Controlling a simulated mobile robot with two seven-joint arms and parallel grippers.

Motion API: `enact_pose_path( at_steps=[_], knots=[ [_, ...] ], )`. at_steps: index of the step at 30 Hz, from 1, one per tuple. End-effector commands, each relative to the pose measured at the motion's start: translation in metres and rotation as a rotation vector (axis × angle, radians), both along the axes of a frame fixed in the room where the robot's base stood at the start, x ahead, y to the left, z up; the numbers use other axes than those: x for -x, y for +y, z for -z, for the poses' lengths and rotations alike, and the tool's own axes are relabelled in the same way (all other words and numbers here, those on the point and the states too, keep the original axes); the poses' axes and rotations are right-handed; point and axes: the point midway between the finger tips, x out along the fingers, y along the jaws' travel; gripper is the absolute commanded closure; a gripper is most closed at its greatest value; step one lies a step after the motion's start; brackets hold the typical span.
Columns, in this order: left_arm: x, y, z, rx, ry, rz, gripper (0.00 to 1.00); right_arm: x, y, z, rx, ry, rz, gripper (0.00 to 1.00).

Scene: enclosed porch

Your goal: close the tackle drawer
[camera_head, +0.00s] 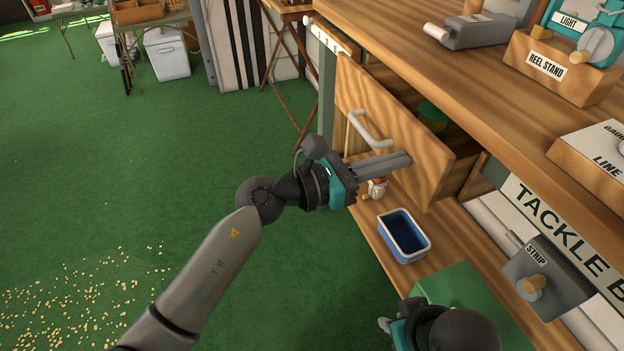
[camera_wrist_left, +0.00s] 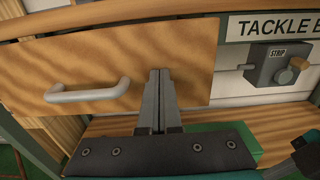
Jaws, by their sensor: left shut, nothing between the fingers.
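The wooden tackle drawer (camera_head: 418,128) stands pulled out from under the bench top, its inside partly visible. Its front panel also fills much of the left wrist view (camera_wrist_left: 105,58). A pale grey bar handle (camera_head: 369,129) is on the front; the wrist view shows it too (camera_wrist_left: 88,93), left of my fingers. My left gripper (camera_head: 408,159) is shut and empty, its fingertips at the drawer front, to the right of the handle. I cannot tell whether they touch the panel. My right gripper (camera_head: 388,325) is low at the bottom edge, its fingers mostly hidden.
A green round item (camera_head: 433,114) shows inside the drawer. A blue bin (camera_head: 403,236) and a green box (camera_head: 468,295) are on the lower shelf. A reel stand (camera_head: 558,68) and a line box (camera_head: 596,155) sit on the bench top. Green floor at left is mostly open.

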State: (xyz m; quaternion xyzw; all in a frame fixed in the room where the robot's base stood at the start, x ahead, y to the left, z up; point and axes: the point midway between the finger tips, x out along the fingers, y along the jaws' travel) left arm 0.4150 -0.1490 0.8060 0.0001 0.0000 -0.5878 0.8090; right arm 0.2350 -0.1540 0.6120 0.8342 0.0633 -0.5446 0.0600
Motion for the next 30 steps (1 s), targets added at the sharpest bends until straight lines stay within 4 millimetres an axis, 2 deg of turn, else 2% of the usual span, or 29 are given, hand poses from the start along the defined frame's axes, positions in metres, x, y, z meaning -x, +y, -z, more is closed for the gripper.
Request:
enact_pose_path(
  at_steps=[6,12,30],
  knots=[
    [-0.010,-0.029,0.000,-0.001,-0.002,0.000,1.00,0.000,0.000,0.000,-0.001,-0.003,0.000,0.70],
    [-0.014,-0.043,0.000,0.000,-0.001,-0.001,1.00,-0.001,0.000,-0.003,-0.001,-0.008,0.000,0.70],
    [-0.016,-0.048,-0.001,0.003,-0.002,-0.001,1.00,-0.001,0.000,-0.003,-0.002,-0.010,0.000,0.70]
  ],
)
